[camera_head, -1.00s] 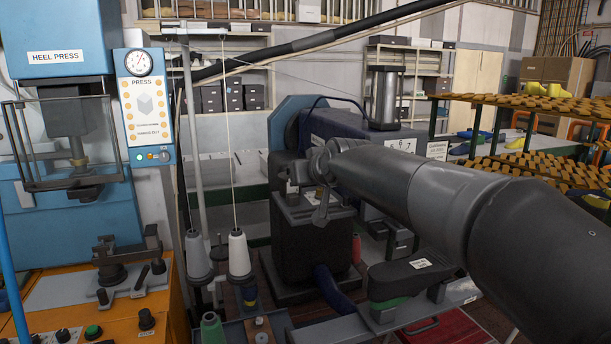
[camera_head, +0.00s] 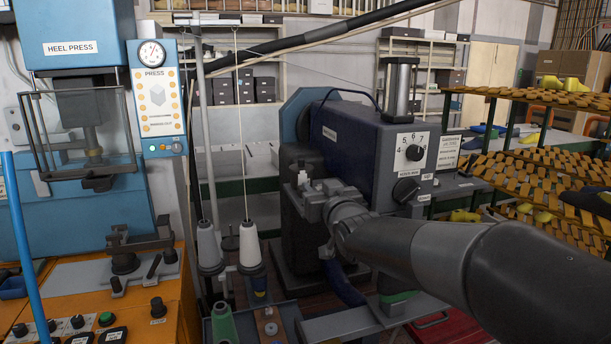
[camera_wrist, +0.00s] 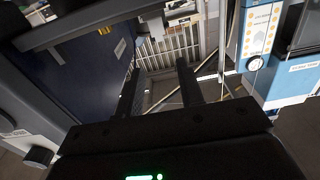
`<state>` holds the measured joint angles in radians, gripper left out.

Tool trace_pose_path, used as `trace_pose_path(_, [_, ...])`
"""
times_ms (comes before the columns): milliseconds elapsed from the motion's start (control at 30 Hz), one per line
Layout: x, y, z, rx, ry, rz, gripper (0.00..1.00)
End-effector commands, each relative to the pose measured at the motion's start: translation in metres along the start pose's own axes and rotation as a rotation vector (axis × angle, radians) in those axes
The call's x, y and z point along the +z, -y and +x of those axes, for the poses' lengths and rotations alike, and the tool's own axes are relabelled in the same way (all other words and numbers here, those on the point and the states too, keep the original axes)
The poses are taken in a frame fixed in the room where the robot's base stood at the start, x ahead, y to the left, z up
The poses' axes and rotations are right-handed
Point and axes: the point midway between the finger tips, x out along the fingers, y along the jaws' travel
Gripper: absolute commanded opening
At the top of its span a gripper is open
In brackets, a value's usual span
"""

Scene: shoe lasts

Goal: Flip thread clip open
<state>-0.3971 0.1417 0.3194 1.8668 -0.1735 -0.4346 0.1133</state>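I cannot single out a thread clip with certainty. The blue sewing machine (camera_head: 345,140) stands in the middle of the head view, with a numbered dial (camera_head: 414,152) on its right face. Its dark blue side (camera_wrist: 85,70) fills the left of the wrist view, with a grey bar (camera_wrist: 75,25) crossing the top. In the head view my wrist covers the machine's lower front, and the fingertips are hard to make out.
The heel press (camera_head: 85,60) is at the far left. Racks of tan pieces (camera_head: 545,165) are at the right. A red thing (camera_head: 455,328) lies low beneath my arm.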

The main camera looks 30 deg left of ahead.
Motion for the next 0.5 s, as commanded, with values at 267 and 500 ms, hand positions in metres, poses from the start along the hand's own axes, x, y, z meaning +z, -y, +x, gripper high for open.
trace_pose_path(267, [0.001, 0.001, 0.046, -0.001, 0.002, 0.001, 0.35])
trace_pose_path(500, [0.001, 0.001, 0.08, -0.001, 0.002, 0.001, 0.35])
